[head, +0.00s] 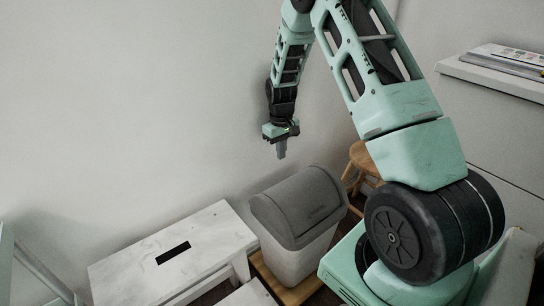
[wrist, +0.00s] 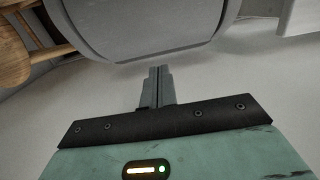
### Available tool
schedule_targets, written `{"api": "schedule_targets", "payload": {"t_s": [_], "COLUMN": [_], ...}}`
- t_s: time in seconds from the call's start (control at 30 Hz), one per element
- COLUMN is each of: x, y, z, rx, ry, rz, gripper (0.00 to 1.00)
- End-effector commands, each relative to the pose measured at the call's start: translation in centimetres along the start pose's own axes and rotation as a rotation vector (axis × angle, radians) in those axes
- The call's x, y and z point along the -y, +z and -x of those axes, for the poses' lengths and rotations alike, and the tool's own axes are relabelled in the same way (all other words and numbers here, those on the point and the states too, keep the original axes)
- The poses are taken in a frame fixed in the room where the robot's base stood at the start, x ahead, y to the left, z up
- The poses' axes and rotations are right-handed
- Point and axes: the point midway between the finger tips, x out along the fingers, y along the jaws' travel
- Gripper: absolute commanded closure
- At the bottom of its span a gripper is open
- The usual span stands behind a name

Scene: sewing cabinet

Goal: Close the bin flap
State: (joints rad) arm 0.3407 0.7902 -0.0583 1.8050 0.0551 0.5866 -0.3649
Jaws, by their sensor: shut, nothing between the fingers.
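The bin (head: 294,262) is a light grey tapered body with a darker grey rounded lid. It stands on a low wooden base by the wall. The bin flap (head: 312,197) is a grey panel in the lid; how far it stands open is not clear. My gripper (head: 282,154) points down above and behind the bin, near the wall, apart from the lid. Its fingers are together and empty. In the wrist view my gripper's fingers (wrist: 160,72) show just below the rounded edge of the bin's lid (wrist: 140,25), with no clear contact.
A white bench (head: 210,240) with a dark slot stands left of the bin. A round wooden stool (head: 362,156) stands behind it to the right, also showing in the wrist view (wrist: 14,50). A white cabinet top (head: 490,78) is at the right. Room above the bin is free.

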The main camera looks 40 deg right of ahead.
Motion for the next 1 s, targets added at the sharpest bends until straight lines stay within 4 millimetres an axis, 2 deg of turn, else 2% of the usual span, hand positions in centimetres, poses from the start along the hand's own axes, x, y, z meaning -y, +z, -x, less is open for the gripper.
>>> {"api": "schedule_targets", "payload": {"t_s": [0.03,0.2,0.43,0.6,1.0], "x": [0.0,0.0,0.0,0.0,0.0], "y": [0.1,0.1,0.0,0.0,0.0], "z": [-1.2,-4.4,-7.6,-8.6,-8.6], "rx": [0.003,0.003,0.0,-0.001,0.004], "ry": [-0.001,0.0,0.001,0.002,0.002], "rz": [0.001,0.003,0.004,0.005,0.006], "gripper": [1.0,1.0,1.0,1.0,1.0]}}
